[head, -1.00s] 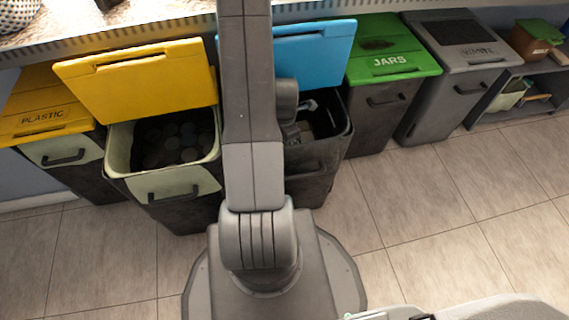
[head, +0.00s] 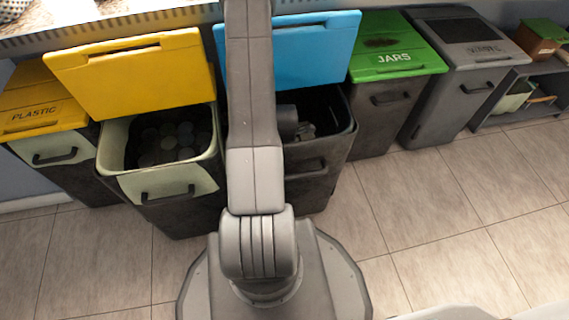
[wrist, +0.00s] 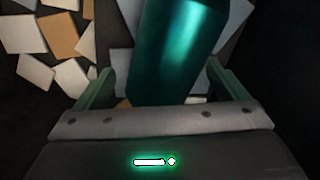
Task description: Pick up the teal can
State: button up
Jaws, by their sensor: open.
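The teal can (wrist: 180,50) shows large in the wrist view, its long body running from the top edge down between the fingers of my gripper (wrist: 165,82). The fingers are open, one on each side of the can, and I cannot tell whether either touches it. Light cards or papers lie under and around the can inside a dark bin. In the head view my arm reaches into the open bin (head: 318,165) with the blue lid (head: 315,50). The can and the fingers are hidden there.
An open bin with a yellow lid (head: 130,75) holds several dark round things, left of my arm. A closed plastic bin (head: 40,112) stands farther left. The closed jars bin (head: 385,100) and a grey bin (head: 465,85) stand right. The floor (head: 440,220) in front is clear.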

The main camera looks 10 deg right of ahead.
jog(key=c, duration=1.3)
jog(key=shift+o, duration=0.2)
jog(key=shift+r, duration=0.1)
